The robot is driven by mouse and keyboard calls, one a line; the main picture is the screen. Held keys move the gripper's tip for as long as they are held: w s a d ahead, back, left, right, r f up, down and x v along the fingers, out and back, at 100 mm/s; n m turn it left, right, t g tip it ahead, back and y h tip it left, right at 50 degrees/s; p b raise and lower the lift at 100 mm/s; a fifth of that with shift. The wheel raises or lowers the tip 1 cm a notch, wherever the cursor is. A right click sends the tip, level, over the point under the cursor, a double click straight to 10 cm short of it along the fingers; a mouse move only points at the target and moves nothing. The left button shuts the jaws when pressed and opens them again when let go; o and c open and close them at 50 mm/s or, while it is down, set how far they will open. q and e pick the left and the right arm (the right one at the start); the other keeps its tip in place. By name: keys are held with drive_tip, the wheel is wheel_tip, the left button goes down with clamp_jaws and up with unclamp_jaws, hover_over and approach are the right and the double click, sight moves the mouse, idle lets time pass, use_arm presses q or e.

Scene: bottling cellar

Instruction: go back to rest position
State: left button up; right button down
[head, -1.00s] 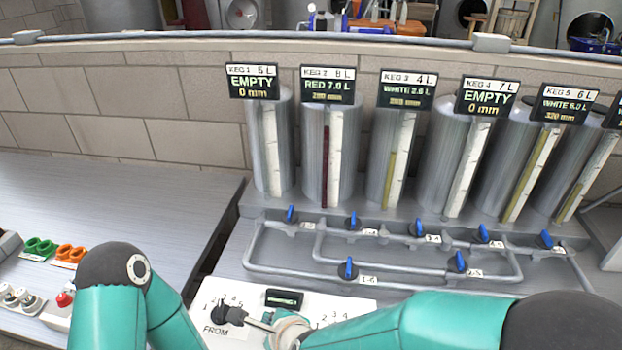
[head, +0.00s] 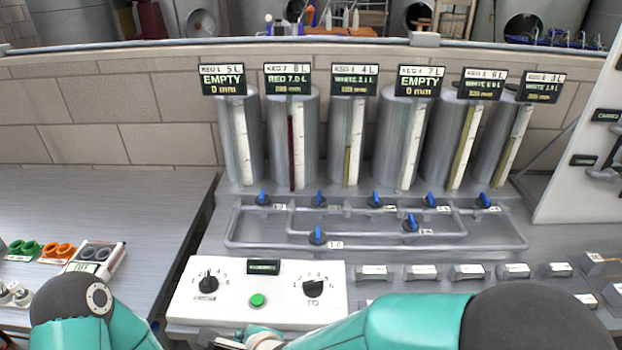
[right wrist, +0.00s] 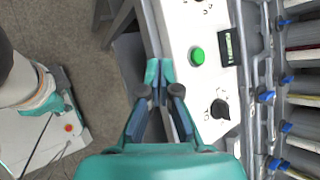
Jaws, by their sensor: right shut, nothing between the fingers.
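My right gripper (head: 222,340) shows at the bottom edge of the head view, just in front of the white control panel (head: 185,305). In the right wrist view its fingers (right wrist: 160,75) are closed together and empty, beside the panel's front edge and apart from its knobs. The right forearm runs in from the lower right. My left arm's elbow shows at the lower left of the head view; the left gripper is not visible.
The panel carries a FROM knob (head: 207,281), a green button (head: 257,300) and a TO knob (head: 313,287). Behind are pipes with blue-handled valves (head: 317,236) and several kegs (head: 292,150). Green rings (head: 27,248) and orange rings (head: 58,250) lie on the left table.

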drive_tip(key=d+f+m+g+h, duration=0.2)
drive_tip(key=d+f+g+h, duration=0.15)
drive_tip(key=d+f, duration=1.65)
drive_tip(key=s+d+f+n+g, duration=0.1)
drive_tip(key=s+d+f+n, duration=0.1)
drive_tip(key=s+n, duration=0.4)
drive_tip(key=s+d+f+n+g+y, duration=0.1)
drive_tip(key=s+d+f+n+g, duration=0.1)
drive_tip(key=s+n, duration=0.5)
drive_tip(key=n, duration=0.6)
drive_tip(key=shift+s+d, duration=0.15)
drive_tip(key=shift+d, duration=0.2)
drive_tip(key=c, duration=1.9)
unclamp_jaws()
drive_tip(key=shift+f+y, duration=0.1)
drive_tip(key=shift+y, duration=0.15)
